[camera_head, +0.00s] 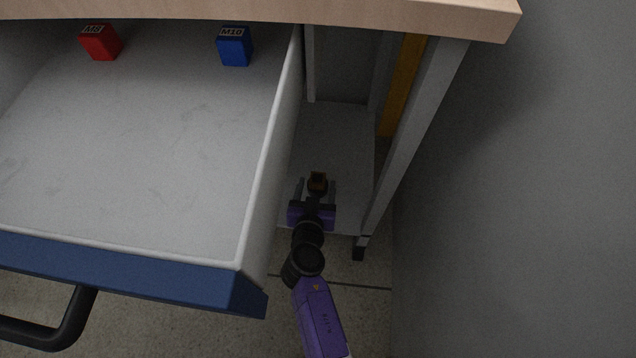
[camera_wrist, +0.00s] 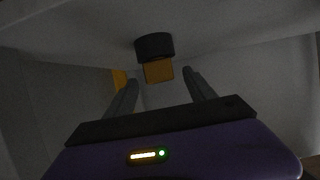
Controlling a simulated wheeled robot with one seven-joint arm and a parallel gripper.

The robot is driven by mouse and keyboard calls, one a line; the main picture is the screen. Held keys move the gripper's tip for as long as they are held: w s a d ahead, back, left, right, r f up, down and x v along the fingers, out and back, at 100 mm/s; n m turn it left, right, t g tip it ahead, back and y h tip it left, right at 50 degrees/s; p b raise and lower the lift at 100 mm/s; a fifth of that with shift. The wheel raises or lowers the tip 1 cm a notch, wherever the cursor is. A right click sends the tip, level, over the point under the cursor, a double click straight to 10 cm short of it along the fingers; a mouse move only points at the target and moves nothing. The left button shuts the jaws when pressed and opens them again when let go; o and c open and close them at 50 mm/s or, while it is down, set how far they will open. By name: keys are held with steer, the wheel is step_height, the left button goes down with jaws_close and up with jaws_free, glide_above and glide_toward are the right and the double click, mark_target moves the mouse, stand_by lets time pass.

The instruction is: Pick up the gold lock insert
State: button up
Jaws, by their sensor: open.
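The gold lock insert (camera_head: 317,181) is on the shelf under the table, to the right of the drawer. It is a small gold block with a dark round part, and in the wrist view its gold part (camera_wrist: 158,71) shows beside the dark round part. My gripper (camera_head: 317,188) is open, with one finger on each side of the insert in the head view. In the wrist view the insert appears just ahead of and between the fingertips (camera_wrist: 160,78). I cannot tell whether the fingers touch it. The shelf is dim, so the insert's underside is unclear.
An open drawer (camera_head: 140,140) with a blue front stands close on the left of my arm. It holds a red block (camera_head: 100,42) and a blue block (camera_head: 235,47). A grey table leg (camera_head: 415,130) is close on the right. The wooden tabletop (camera_head: 300,12) overhangs the shelf (camera_head: 335,140).

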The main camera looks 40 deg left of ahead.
steer(key=shift+x, duration=0.95)
jaws_close()
steer(key=shift+r, duration=0.15)
